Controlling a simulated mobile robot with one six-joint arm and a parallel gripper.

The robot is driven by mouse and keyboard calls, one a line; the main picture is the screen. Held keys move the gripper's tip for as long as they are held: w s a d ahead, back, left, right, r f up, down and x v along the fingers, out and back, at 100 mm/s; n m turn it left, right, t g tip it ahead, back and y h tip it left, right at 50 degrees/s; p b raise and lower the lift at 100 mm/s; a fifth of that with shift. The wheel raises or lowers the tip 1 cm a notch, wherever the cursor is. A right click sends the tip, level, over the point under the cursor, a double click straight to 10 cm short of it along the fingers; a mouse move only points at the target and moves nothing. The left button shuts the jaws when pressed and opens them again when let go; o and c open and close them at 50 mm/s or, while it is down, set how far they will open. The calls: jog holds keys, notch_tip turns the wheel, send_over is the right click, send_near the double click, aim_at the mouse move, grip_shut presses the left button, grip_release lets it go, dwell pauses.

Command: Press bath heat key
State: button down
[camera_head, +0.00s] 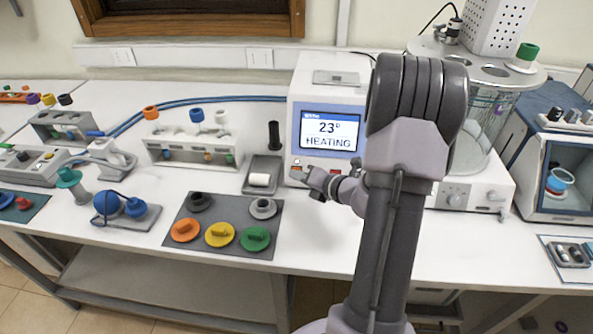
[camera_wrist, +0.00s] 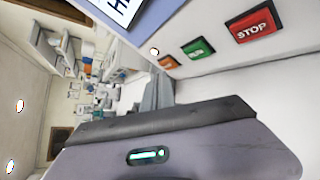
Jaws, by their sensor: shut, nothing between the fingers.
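The white bath control unit (camera_head: 310,90) stands behind my gripper, beside the round glass bath (camera_head: 480,150). Its screen (camera_head: 330,131) reads 23° and HEATING; a corner of the screen shows in the wrist view (camera_wrist: 118,8). In the wrist view its panel carries a red STOP key (camera_wrist: 252,25), a green key (camera_wrist: 198,48) and an orange key (camera_wrist: 167,62), with a small round light (camera_wrist: 154,51) beside them. My gripper (camera_head: 303,177) is shut and empty, in front of the lower left of the unit. I cannot tell whether it touches a key; my arm hides part of the unit.
A grey mat (camera_head: 221,249) with several coloured caps lies at the front left. A grey tray (camera_head: 263,188) with a white cylinder and a black upright cylinder (camera_head: 274,137) stand close left of my gripper. Clear white tabletop (camera_head: 315,235) lies in front of the unit.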

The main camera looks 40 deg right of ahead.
jog(key=shift+s+a+r, duration=0.1)
jog(key=shift+s+a, duration=0.05)
jog(key=s+a, duration=0.1)
jog(key=s+a+r, duration=0.1)
jog(key=s+a+r+p, duration=0.1)
jog(key=shift+a, duration=0.3)
dwell(0.3)
dwell(0.6)
